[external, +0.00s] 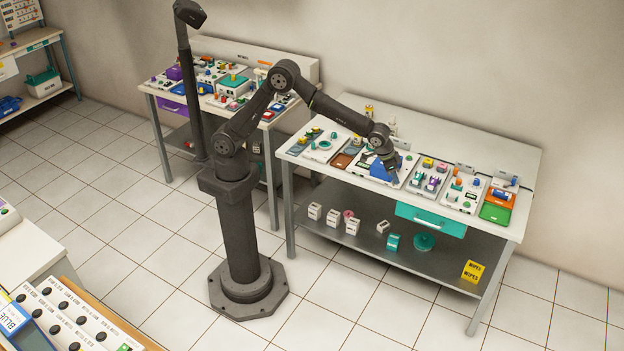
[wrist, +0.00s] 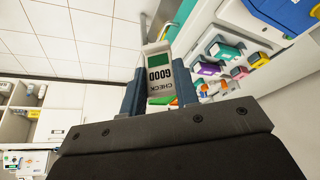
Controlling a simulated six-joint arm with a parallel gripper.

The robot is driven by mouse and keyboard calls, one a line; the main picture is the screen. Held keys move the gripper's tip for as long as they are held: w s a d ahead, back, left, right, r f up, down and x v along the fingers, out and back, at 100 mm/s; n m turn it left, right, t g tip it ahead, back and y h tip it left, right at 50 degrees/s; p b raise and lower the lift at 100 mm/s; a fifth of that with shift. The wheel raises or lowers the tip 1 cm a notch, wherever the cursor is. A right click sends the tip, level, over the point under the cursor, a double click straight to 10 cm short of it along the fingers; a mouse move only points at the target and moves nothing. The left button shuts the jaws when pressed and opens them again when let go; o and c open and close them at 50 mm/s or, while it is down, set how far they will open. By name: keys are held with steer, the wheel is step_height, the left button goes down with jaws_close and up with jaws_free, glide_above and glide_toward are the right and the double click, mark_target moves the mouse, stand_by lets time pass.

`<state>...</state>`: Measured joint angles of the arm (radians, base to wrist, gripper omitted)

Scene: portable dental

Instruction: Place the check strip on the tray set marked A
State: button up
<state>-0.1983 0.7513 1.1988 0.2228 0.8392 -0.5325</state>
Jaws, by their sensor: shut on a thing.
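My gripper (wrist: 160,92) is shut on the check strip (wrist: 160,75), a small whitish piece with a green patch and the printed words "CHECK" and "0009". The strip sits between the two dark fingers and its far end sticks out beyond them. In the external view my gripper (external: 391,161) is low over the right-hand bench, beside a blue block-like item (external: 382,171) on one of the trays. The strip cannot be made out in that view. Several tray sets stand in a row on this bench. No letter A can be read in either view, so I cannot tell which set carries it.
Right of my gripper is a tray with purple and green pieces (external: 428,180). Farther right are an orange and green tray (external: 497,206) and others. The right-hand bench (external: 460,147) has a clear strip along its back. A second bench with crowded trays stands to the left.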

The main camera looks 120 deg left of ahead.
steer(key=s+d, duration=0.4)
steer(key=s, duration=0.5)
steer(key=s+a+r+n+g, duration=0.15)
steer(key=s+a, duration=0.35)
steer(key=a, duration=0.5)
steer(key=s+a+n+y, duration=0.1)
steer(key=s+a+n, duration=0.3)
steer(key=a, duration=0.7)
steer(key=s+a+n+g, duration=0.1)
steer(key=s+a, duration=0.5)
steer(key=a, duration=0.4)
steer(key=s+a+r+n+g, duration=0.1)
steer(key=s+a+n, duration=0.4)
steer(key=s+a, duration=0.9)
steer(key=shift+m+y, duration=0.25)
steer(key=shift+y, duration=0.05)
steer(key=s+a+f, duration=0.2)
steer(key=a, duration=0.1)
steer(key=s+a+f, duration=0.2)
steer(key=s+a, duration=0.1)
steer(key=s+a+f, duration=0.2)
steer(key=shift+s+a+f, duration=0.35)
steer(key=shift+a+f, duration=0.05)
steer(key=shift+f, duration=1.9)
steer(key=shift+f, duration=0.2)
